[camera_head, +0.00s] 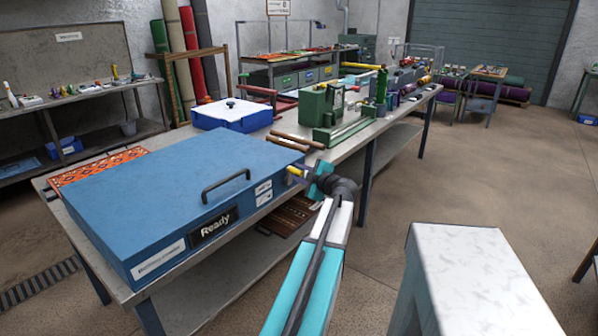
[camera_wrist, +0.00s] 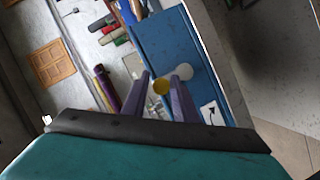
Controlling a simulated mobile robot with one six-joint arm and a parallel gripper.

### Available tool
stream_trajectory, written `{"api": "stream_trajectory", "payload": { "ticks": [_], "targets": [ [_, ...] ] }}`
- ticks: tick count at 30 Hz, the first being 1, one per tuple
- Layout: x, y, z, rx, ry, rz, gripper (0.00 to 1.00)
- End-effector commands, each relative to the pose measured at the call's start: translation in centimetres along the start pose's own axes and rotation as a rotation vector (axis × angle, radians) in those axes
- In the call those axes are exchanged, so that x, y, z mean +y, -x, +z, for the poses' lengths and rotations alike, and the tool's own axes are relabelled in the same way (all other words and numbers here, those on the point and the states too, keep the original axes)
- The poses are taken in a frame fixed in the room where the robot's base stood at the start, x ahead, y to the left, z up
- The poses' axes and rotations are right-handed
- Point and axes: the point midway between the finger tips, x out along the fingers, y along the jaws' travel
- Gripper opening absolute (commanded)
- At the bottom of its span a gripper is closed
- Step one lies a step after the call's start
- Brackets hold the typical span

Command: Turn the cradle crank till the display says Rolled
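A large blue machine (camera_head: 180,185) with a closed lid and black handle stands on the long bench. Its front display (camera_head: 213,227) reads "Ready". A small yellow knob (camera_head: 294,171), apparently the crank's grip, shows at the machine's right end, by my gripper (camera_head: 303,175). In the wrist view the yellow knob (camera_wrist: 161,87) appears between the two purple fingers of my gripper (camera_wrist: 162,78), with a pale grey disc (camera_wrist: 183,71) just beyond. The fingers are apart, with no clear contact on the knob. The crank arm is mostly hidden.
An orange patterned rug (camera_head: 98,166) lies behind the machine. A blue-and-white box (camera_head: 231,115) and a green machine (camera_head: 322,108) stand further along the bench (camera_head: 385,118). A white-topped stand (camera_head: 465,260) is at the front right. Open floor lies right of the bench.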

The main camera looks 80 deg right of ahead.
Motion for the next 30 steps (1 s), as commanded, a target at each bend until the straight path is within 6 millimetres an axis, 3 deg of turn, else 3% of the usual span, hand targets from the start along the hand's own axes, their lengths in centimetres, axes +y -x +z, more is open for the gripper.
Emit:
{"api": "stream_trajectory", "payload": {
  "ticks": [11,15,16,17,20,30],
  "targets": [
    [-0.1,-0.3,0.0,0.000,0.000,0.000,0.24],
    [-0.1,-0.3,-0.1,0.001,0.000,0.000,0.01],
    [-0.1,-0.3,-0.1,0.001,0.000,0.000,0.00],
    [0.8,-1.6,0.7,0.003,0.001,-0.002,0.00],
    [0.1,-0.7,-0.1,0.003,0.000,-0.001,0.00],
    [-0.1,-0.6,0.0,0.005,-0.046,-0.023,0.00]
  ]
}}
